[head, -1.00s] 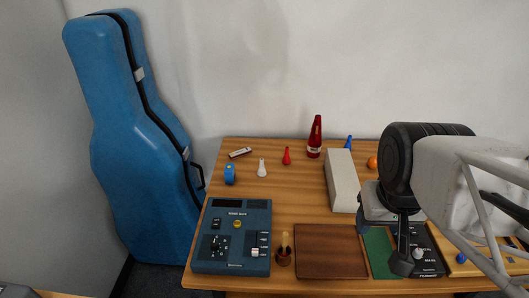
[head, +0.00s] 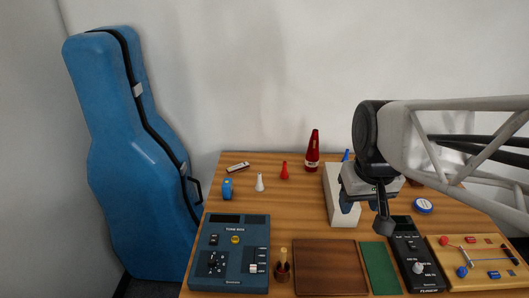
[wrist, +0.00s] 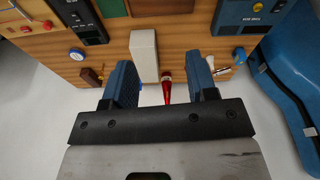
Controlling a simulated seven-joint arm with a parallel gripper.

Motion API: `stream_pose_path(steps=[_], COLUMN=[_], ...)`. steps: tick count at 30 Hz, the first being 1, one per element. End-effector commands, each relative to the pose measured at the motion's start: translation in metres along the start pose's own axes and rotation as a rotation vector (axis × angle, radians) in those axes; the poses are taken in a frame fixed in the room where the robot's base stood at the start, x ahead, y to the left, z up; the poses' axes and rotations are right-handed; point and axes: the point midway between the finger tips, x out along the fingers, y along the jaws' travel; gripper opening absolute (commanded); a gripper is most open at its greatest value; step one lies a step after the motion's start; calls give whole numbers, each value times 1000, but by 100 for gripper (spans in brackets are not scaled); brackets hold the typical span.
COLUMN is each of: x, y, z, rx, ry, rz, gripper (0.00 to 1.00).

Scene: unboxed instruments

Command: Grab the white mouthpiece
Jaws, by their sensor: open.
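The white mouthpiece (head: 260,182) is a small cone standing upright on the wooden table, left of centre in the head view. It stands between a blue block (head: 227,188) and a red cone (head: 284,170). My gripper (head: 366,210) is up and to the right of it, above the long pale block. In the wrist view my gripper (wrist: 160,62) shows two blue fingers spread wide with nothing held between them. A small white shape beside the right finger there may be the mouthpiece; I cannot tell for sure.
A pale block (head: 337,190) and a dark red bottle (head: 312,150) stand to the right. A harmonica (head: 237,167) lies behind the mouthpiece. Table before the mouthpiece is clear.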

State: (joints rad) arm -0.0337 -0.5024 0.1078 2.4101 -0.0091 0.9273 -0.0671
Motion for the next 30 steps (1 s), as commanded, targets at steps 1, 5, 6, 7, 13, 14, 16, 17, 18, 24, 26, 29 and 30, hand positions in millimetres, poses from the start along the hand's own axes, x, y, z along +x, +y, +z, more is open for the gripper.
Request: stream_pose_path(steps=[1, 5, 6, 7, 13, 14, 16, 17, 18, 24, 26, 29, 30], x=[3, 9, 11, 13, 28, 31, 38, 41, 45, 70, 79, 93, 99], y=[-2, -7, -9, -10, -21, -23, -28, -30, -32, -48, -53, -62, -66], z=[-13, -45, -55, -62, -109, -117, -133, -140, -149, -194, -207, -228, -237], rx=[-20, -69, -84, -96, -172, -183, -211, -222, -238, -314, -337, -374, -390], ry=[-8, -21, -24, -27, -46, -49, -56, -59, -63, -82, -88, -96, -99], rz=[-2, -7, -9, -10, -18, -19, -22, -24, -26, -35, -37, -42, -44], gripper=[52, 52, 52, 52, 52, 52, 52, 52, 52, 52, 52, 52, 52])
